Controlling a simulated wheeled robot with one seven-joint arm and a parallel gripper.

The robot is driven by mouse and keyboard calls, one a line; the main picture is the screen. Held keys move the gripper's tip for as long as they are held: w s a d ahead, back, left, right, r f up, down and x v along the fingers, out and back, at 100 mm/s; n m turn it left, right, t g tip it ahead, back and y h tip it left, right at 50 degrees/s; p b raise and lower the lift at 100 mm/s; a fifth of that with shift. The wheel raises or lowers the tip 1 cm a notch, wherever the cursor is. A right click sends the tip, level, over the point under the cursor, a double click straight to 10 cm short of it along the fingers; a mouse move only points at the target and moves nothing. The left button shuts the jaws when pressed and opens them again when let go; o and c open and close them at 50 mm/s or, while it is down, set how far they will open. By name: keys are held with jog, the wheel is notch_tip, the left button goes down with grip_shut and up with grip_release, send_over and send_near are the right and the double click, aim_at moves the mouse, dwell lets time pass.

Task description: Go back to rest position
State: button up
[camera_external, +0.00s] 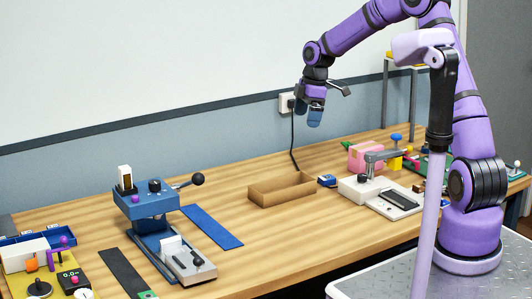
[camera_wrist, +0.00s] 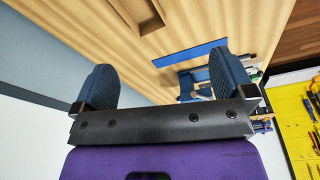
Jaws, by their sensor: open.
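My gripper (camera_external: 314,116) hangs from the purple arm in the air above the back of the wooden table (camera_external: 240,243), near the wall socket. In the wrist view its two dark blue fingers (camera_wrist: 168,88) stand wide apart with nothing between them. In the external view the fingers point down, well above the brown open box (camera_external: 283,188). Part of that box also shows at the top of the wrist view (camera_wrist: 138,12).
A blue press-like device (camera_external: 150,205) and a blue strip (camera_external: 212,226) lie left of the box. A white device with a grey lever (camera_external: 375,188) and a pink box (camera_external: 364,156) stand right. A socket (camera_external: 287,103) with a black cable is on the wall behind.

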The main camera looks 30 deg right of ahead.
jog(key=s+d+r+m+t+h, duration=0.15)
jog(key=s+r+m, duration=0.55)
jog(key=s+r, duration=1.15)
jog(key=s+d+m+t, duration=0.2)
jog(key=s+m, duration=0.6)
jog(key=s, duration=1.6)
jog(key=shift+s+d+f+t, duration=0.15)
jog(key=shift+s+d+t, duration=0.15)
jog(key=shift+t, duration=0.25)
jog(key=shift+h, duration=0.25)
